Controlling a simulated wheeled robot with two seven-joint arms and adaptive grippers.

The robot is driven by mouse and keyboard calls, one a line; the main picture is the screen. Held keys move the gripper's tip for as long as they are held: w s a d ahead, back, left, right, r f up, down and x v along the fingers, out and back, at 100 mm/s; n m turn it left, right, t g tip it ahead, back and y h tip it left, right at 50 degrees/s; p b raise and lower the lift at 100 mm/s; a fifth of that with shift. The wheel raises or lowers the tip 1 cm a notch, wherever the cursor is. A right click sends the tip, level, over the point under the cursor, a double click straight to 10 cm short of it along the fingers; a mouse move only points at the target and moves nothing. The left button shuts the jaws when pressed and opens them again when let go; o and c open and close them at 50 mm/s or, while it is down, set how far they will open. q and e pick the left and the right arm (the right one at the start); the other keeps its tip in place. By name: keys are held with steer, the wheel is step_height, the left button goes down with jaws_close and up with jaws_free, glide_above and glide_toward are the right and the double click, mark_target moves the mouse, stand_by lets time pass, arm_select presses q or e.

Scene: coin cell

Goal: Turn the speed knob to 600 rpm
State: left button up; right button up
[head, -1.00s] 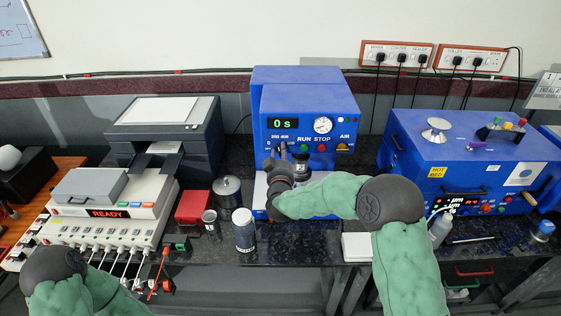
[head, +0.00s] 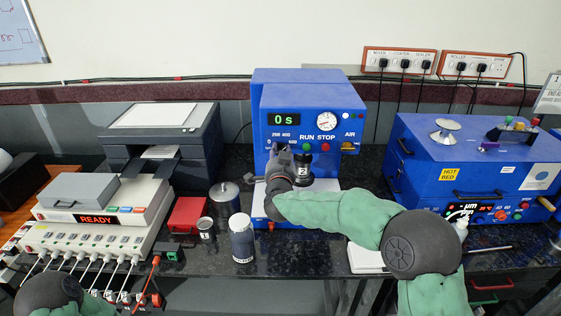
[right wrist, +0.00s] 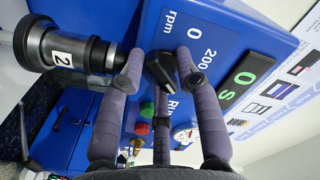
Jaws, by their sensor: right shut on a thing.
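The speed knob (right wrist: 160,68) is small and black, on the blue panel of the mixer (head: 310,98). In the right wrist view, turned sideways, "rpm", "0" and "200" are printed beside it. My right gripper (right wrist: 160,60) is shut on the knob, with one finger on each side. In the head view my right gripper (head: 282,152) reaches the left of the panel and covers the knob below the "200" and "400" marks. I cannot tell the knob's exact setting. The display (head: 285,120) reads "0 s". My left gripper is out of view; only my left arm shows.
The RUN button (head: 307,147) and STOP button (head: 325,147) are right of my right gripper. A dark cylinder labelled "2" (right wrist: 62,52) sits close to one finger. A white-capped jar (head: 242,240) and a red box (head: 187,214) stand left of the mixer.

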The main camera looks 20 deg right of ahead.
steer(key=m+b, duration=0.2)
steer(key=m, duration=0.1)
steer(key=m+b, duration=0.2)
steer(key=shift+f, duration=0.35)
steer(key=shift+a, duration=0.1)
jaws_close()
steer(key=shift+f, duration=0.15)
steer(key=o, duration=0.9)
jaws_free()
steer(key=shift+r, duration=0.35)
steer(key=v, duration=1.2)
